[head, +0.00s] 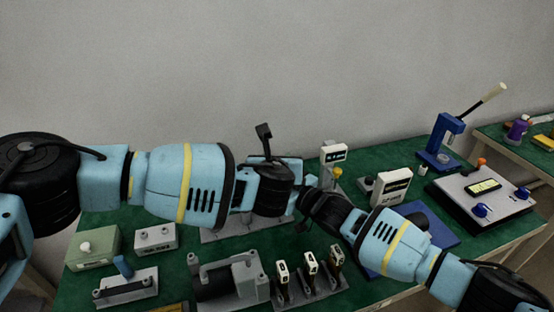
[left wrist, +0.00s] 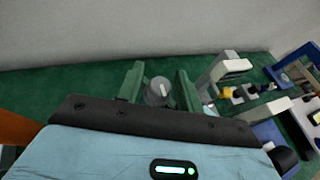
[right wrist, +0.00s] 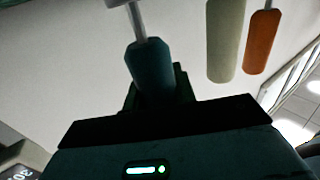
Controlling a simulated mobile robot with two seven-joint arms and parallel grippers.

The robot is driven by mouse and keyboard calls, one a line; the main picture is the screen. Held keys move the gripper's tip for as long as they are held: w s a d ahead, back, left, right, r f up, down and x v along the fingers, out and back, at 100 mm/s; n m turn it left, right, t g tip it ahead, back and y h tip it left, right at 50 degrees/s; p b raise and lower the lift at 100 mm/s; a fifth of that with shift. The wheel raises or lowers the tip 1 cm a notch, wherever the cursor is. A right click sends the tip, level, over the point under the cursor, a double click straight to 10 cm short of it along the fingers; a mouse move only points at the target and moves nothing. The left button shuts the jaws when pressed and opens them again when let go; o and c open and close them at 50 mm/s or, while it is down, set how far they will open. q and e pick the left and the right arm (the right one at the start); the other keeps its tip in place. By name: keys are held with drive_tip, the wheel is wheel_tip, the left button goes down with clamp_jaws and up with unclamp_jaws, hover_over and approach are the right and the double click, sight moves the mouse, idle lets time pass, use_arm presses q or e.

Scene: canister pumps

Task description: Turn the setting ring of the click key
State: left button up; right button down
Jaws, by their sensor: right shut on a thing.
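In the right wrist view a dark teal handle with a metal shaft, which looks like the click key (right wrist: 146,68), stands between the fingers of my right gripper (right wrist: 155,90). My right gripper is shut on it. In the left wrist view the green fingers of my left gripper (left wrist: 160,82) are apart. Between them is a round grey knob with a pale mark, which may be the setting ring (left wrist: 158,92); I cannot tell whether the fingers touch it. In the head view both hands meet near the bench middle, and the arms hide the key and the fingertips.
The green bench (head: 220,250) holds a grey fixture (head: 230,280), several small upright gauges (head: 310,265) and a green box (head: 92,247). A blue press (head: 442,140) and a white panel with blue knobs (head: 485,195) stand at the right. Pale and orange handles (right wrist: 261,42) show in the right wrist view.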

use_arm(q)
drive_tip(key=shift+o, duration=0.5)
drive_tip(key=shift+s, duration=0.1)
drive_tip(key=shift+s, duration=0.1)
drive_tip(key=v, duration=1.1)
drive_tip(key=shift+s+r, duration=0.25)
drive_tip(key=shift+s, duration=0.05)
use_arm(e)
drive_tip(key=c, duration=1.1)
unclamp_jaws()
drive_tip(key=shift+o, duration=0.2)
drive_tip(key=shift+d, duration=0.1)
